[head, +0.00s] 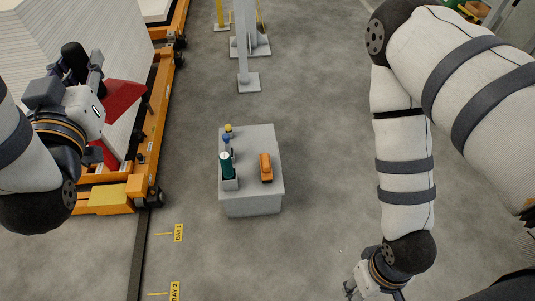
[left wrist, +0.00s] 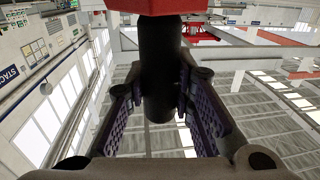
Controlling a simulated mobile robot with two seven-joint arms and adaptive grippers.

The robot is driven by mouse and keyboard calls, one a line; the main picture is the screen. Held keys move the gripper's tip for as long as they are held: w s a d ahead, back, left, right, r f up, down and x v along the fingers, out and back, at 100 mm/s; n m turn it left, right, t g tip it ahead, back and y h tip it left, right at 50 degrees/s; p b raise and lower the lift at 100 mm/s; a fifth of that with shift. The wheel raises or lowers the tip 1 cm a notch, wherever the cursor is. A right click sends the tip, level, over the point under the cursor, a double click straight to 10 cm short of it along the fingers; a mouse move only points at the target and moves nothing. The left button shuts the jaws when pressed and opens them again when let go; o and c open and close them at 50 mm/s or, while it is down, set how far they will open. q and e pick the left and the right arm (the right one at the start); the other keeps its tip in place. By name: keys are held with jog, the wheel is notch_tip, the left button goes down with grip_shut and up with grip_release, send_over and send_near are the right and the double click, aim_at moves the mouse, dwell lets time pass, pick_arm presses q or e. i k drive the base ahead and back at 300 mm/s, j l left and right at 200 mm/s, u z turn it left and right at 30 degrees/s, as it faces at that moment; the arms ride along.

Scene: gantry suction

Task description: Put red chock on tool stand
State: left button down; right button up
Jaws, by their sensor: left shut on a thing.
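The red chock (head: 122,98) is at the left in the head view, beside the pale stack and near the orange frame. I cannot tell whether it touches either one. My left gripper (head: 80,70) is shut on a black cylindrical handle. In the left wrist view this handle (left wrist: 158,70) stands between the finger pads, with the red body above it. The grey tool stand (head: 252,205) is on the floor near the middle of the head view. My right gripper (head: 358,288) is at the bottom, partly cut off, its opening unclear.
On the stand are an orange tool (head: 266,168), a dark green item (head: 227,167) and small blue and yellow-topped items. The orange frame (head: 160,110) runs along the left. A grey post (head: 243,60) stands behind the stand. Clear floor surrounds the stand.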

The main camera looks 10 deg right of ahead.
aim_at(259, 136)
jog(key=l+u, duration=0.3)
jog(key=l, duration=2)
jog(key=i+l, duration=0.1)
jog(key=l, duration=0.45)
jog(key=i+l+u, duration=0.15)
jog(key=l, duration=0.9)
jog(key=u, duration=0.05)
